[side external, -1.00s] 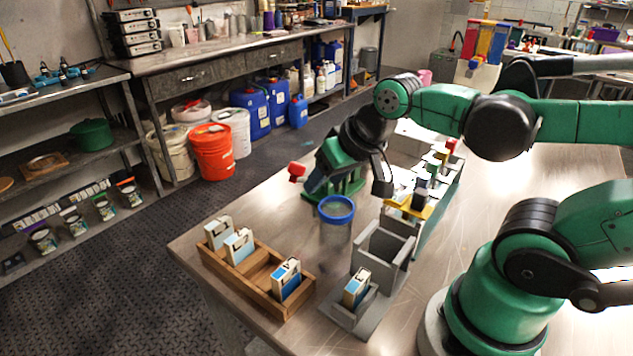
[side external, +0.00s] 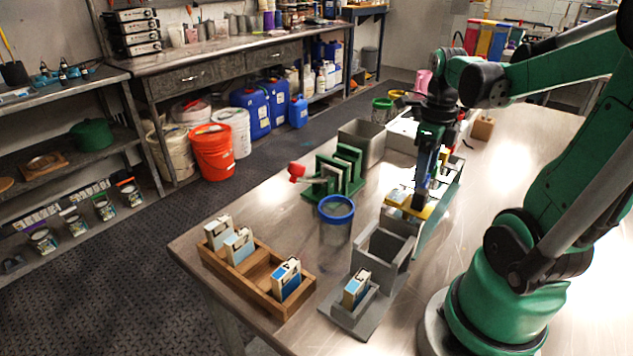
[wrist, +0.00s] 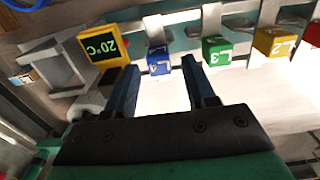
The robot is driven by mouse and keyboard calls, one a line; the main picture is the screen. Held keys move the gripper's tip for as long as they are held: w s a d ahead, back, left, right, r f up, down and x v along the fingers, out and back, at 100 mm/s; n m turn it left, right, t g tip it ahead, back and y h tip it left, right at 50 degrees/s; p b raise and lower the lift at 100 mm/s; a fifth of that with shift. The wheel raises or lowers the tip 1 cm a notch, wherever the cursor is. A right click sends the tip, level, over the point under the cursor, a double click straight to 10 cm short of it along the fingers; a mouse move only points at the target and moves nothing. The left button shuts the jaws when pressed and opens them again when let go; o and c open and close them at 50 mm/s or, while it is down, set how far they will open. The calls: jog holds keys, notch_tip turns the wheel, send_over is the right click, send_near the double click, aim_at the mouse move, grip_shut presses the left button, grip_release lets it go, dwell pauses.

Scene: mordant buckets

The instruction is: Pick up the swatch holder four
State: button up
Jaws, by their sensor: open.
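A swatch holder with a blue cube handle (wrist: 159,61), its label seeming to read L4, hangs on the bath rail in the wrist view. My gripper (wrist: 159,66) is open, with its two dark fingers on either side of this blue handle and not visibly touching it. In the side view my gripper (side external: 421,194) points down over the bath and hides the blue handle. A green handle (wrist: 217,50) marked L3, a yellow handle (wrist: 275,43) marked L2 and a partly cut-off red handle stand in the same row.
A yellow 20°C display (wrist: 106,47) sits close beside the blue handle. A grey stand (side external: 383,250), a blue-rimmed jar (side external: 336,211), a green rack (side external: 330,168) and a wooden tray (side external: 262,289) with white-and-blue blocks stand nearby.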

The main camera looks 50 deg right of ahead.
jog(key=shift+f, duration=2.2)
grip_shut()
